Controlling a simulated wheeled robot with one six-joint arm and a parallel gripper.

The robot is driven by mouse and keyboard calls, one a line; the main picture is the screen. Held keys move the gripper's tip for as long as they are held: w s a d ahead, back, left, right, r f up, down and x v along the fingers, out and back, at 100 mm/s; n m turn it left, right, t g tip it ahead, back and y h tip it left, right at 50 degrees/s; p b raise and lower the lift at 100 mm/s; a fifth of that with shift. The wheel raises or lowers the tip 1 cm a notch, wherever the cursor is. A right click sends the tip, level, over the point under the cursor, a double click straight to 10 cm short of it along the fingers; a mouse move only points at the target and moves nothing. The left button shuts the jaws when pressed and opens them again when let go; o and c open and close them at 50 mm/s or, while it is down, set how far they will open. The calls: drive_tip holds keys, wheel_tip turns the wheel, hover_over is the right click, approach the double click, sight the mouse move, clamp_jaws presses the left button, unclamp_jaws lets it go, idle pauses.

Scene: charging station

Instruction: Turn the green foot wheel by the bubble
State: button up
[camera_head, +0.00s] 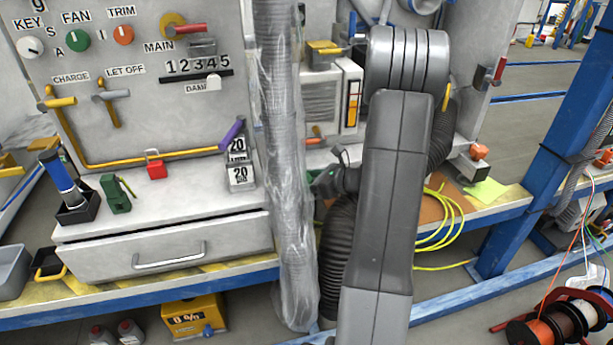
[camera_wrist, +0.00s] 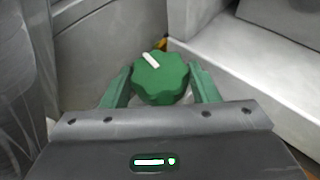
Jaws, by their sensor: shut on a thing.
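The green foot wheel (camera_wrist: 160,82) is a lobed knob with a white mark on its top, seen in the middle of the wrist view. The white mark points up and to the left there. My gripper (camera_wrist: 161,86) has its two green fingers on either side of the wheel and is shut on it. In the head view my gripper (camera_head: 328,182) is small and partly behind my arm, and the wheel cannot be made out. The bubble is not visible in either view.
A plastic-wrapped column (camera_head: 285,170) stands just left of my gripper. A panel with knobs and levers (camera_head: 130,75) stands above a drawer (camera_head: 165,248) at the left. A yellow cable (camera_head: 452,220) lies coiled on the bench to the right.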

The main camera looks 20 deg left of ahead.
drive_tip(key=n+g+p, duration=0.2)
drive_tip(key=n+g, duration=0.1)
drive_tip(key=n+g+p, duration=0.1)
drive_tip(key=g, duration=0.1)
drive_tip(key=shift+w+r+n+p, duration=0.15)
drive_tip(key=shift+w+n+p, duration=0.15)
drive_tip(key=shift+w+p, duration=0.1)
drive_tip(key=shift+w+n+g+h+p, duration=0.1)
drive_tip(key=shift+n+g+h+p, duration=0.4)
drive_tip(key=shift+n+g, duration=0.5)
drive_tip(key=shift+w+n+g+h+p, duration=0.1)
drive_tip(key=shift+n+g+h+p, duration=0.2)
drive_tip(key=shift+n+g+p, duration=0.65)
drive_tip(key=shift+a+g+b, duration=0.1)
drive_tip(key=shift+g+b, duration=0.25)
drive_tip(key=shift+g, duration=0.1)
drive_tip(key=o, duration=0.9)
drive_tip(key=shift+o, duration=0.2)
drive_tip(key=p+v, duration=0.1)
drive_tip(key=v, duration=1.2)
drive_tip(key=shift+w+d+p, duration=0.15)
drive_tip(key=shift+d+p, duration=0.15)
drive_tip(key=shift+r, duration=0.15)
